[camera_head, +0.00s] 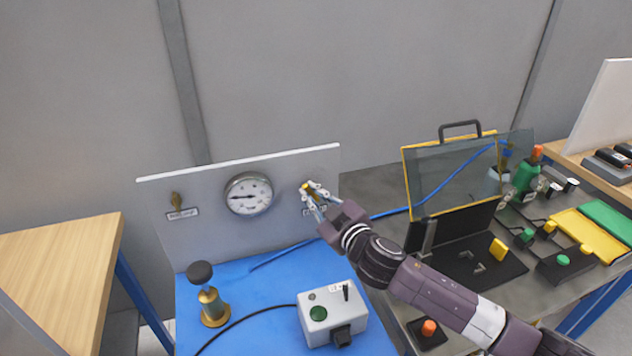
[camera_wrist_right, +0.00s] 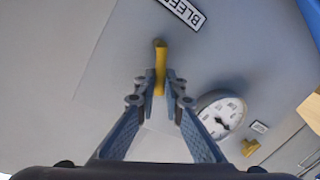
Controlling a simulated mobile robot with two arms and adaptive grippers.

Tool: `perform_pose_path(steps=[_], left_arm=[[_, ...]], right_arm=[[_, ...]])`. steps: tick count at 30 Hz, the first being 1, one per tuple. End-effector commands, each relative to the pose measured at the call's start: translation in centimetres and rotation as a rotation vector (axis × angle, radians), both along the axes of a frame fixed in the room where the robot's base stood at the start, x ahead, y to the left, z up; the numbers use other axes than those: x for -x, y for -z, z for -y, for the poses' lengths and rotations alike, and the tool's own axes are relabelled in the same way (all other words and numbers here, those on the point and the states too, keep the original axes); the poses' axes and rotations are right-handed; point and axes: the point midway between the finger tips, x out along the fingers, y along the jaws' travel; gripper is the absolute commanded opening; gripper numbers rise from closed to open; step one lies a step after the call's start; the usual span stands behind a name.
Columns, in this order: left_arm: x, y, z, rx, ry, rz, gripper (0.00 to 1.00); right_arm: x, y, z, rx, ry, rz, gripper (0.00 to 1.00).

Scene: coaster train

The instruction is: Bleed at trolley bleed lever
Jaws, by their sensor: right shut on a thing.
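The bleed lever is a small yellow handle (camera_head: 305,187) on the right part of a pale upright panel (camera_head: 215,225). In the right wrist view the yellow lever (camera_wrist_right: 160,65) stands between my finger pads, beside a label reading "BLEE…" (camera_wrist_right: 183,12). My right gripper (camera_head: 315,193) is shut on the lever, and its fingers partly cover it and its label in the head view. A round pressure gauge (camera_head: 249,194) sits left of the lever on the same panel, its needle pointing about left. My left gripper is not in view.
A second brass lever (camera_head: 176,200) is at the panel's left. A brass plunger with a dark knob (camera_head: 208,300) and a grey control box (camera_head: 333,315) stand on the blue top (camera_head: 262,285). A clear-lidded case (camera_head: 470,180) stands at right.

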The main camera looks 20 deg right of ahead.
Motion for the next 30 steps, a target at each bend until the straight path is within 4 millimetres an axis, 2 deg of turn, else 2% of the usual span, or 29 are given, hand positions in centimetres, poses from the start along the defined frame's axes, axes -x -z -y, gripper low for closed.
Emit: perform_pose_path(steps=[1, 12, 30], left_arm=[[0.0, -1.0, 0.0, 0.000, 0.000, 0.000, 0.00], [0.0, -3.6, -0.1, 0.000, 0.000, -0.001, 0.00], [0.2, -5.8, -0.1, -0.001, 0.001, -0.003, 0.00]], right_arm=[[0.0, -0.3, -0.2, 0.044, 0.000, -0.001, 0.00], [0.1, 0.8, -1.4, 0.397, -0.001, 0.011, 0.00], [0.1, 2.9, -2.2, 0.901, 0.000, 0.028, 0.00]])
